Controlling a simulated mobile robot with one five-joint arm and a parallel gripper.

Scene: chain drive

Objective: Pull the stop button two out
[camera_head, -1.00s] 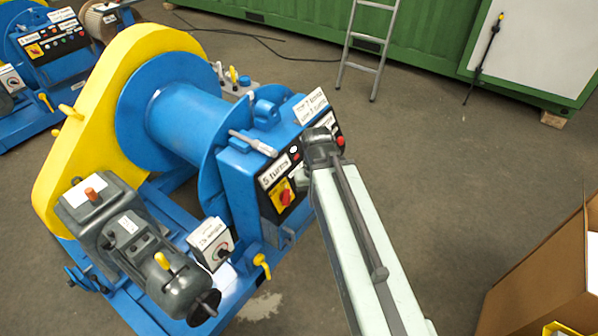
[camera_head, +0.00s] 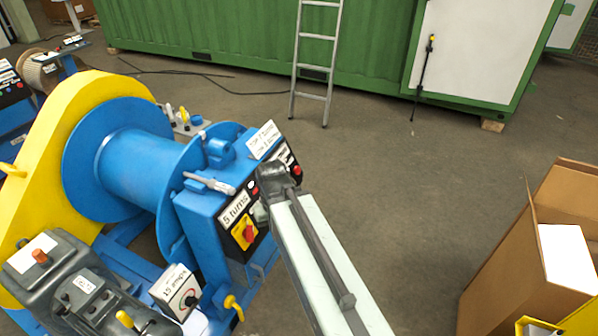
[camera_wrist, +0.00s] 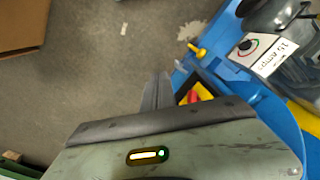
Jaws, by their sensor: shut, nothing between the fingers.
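A red button (camera_head: 297,170) shows at the panel's far right end, beyond my arm. Another small red spot (camera_head: 253,190) shows left of my arm. I cannot tell which is stop button two.
The yellow chain guard (camera_head: 40,165) and blue drum (camera_head: 125,170) stand left. A "15 Amps" dial box (camera_head: 175,292) and yellow lever (camera_head: 234,304) sit low in front. A cardboard box (camera_head: 500,275) stands right. Floor between is free. A ladder (camera_head: 314,65) leans on the green container (camera_head: 240,45).

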